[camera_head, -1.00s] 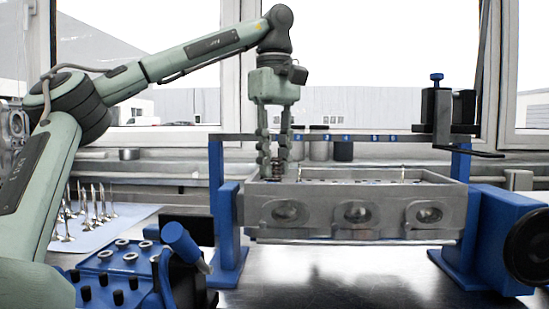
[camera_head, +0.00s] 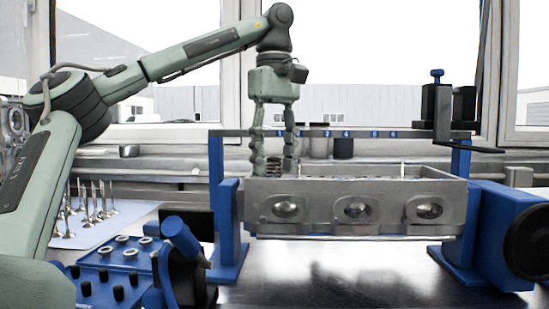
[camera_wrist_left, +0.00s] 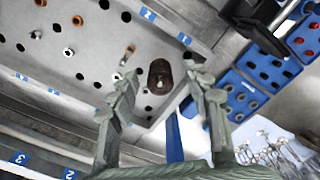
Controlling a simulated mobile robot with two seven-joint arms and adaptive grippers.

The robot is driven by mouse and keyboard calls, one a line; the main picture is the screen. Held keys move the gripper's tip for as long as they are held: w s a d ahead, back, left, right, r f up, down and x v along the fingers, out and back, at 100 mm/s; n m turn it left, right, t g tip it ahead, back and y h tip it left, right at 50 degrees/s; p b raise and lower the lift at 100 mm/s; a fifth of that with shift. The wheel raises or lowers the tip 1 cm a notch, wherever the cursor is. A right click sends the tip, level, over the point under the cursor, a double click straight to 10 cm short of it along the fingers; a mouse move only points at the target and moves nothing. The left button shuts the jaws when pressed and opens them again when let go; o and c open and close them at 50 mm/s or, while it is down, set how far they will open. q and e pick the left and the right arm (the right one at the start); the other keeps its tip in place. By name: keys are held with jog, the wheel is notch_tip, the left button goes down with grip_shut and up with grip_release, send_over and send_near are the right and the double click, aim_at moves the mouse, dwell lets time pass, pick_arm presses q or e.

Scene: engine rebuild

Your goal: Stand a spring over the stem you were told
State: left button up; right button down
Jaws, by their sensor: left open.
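A dark coil spring (camera_head: 273,167) stands upright at the left end of the grey cylinder head (camera_head: 330,187). In the left wrist view the spring (camera_wrist_left: 160,77) is seen from above, with a pale tip inside its coils, so it appears to stand around a stem. My left gripper (camera_head: 273,163) points down with its fingers apart on either side of the spring. In the left wrist view the open fingers (camera_wrist_left: 163,82) show gaps to the spring. Its foot is hidden by the head's front wall in the head view. My right gripper is not in view.
The head hangs in a blue stand (camera_head: 229,215) with a numbered rail (camera_head: 345,136) behind it. A blue tray (camera_head: 112,262) with rings and dark caps is at front left. Several valves (camera_head: 92,208) stand on a pale mat. Other stems (camera_wrist_left: 128,52) rise from the head.

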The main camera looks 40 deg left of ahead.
pick_arm(q)
jog(key=shift+r, duration=3.75)
